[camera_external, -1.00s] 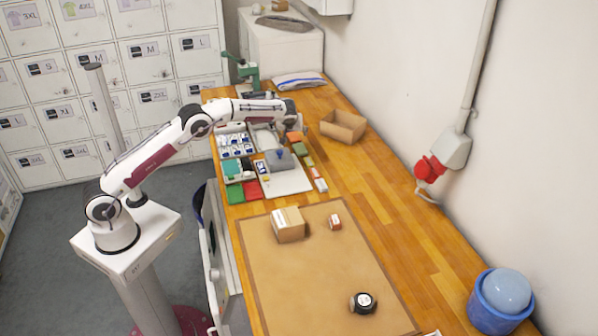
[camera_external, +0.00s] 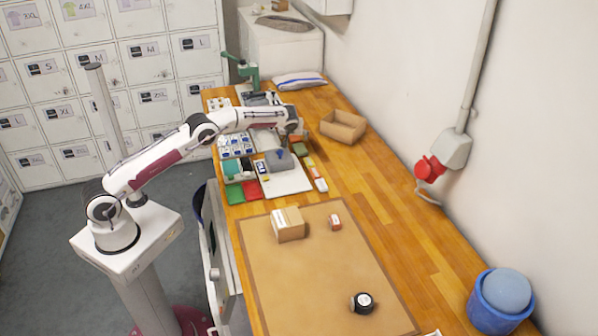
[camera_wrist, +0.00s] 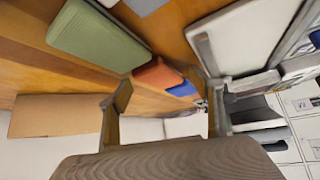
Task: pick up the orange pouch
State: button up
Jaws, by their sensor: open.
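The orange pouch (camera_wrist: 157,74) lies on the wooden table, between a green pouch (camera_wrist: 97,38) and a blue item (camera_wrist: 182,88) in the wrist view. My gripper (camera_wrist: 165,100) is open, with one finger on each side of the picture and the orange pouch showing beyond the gap between them. Nothing is held. In the external view the orange pouch (camera_external: 298,139) is a small patch partly hidden beneath my gripper (camera_external: 298,134). I cannot tell whether the fingers touch it.
A grey bin with a blue item (camera_external: 281,160) stands close by on a white board (camera_external: 292,183). An open cardboard box (camera_external: 343,126) is to the right. Small packets (camera_external: 314,172) lie in front. A cardboard carton (camera_external: 288,224) stands on the brown mat (camera_external: 310,275).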

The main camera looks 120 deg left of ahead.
aim_at(294, 138)
jog(key=c, duration=1.4)
jog(key=shift+o, duration=0.2)
jog(key=shift+r, duration=0.1)
jog(key=shift+r, duration=0.5)
jog(key=shift+c, duration=1.3)
notch_tip(294, 138, up, 9)
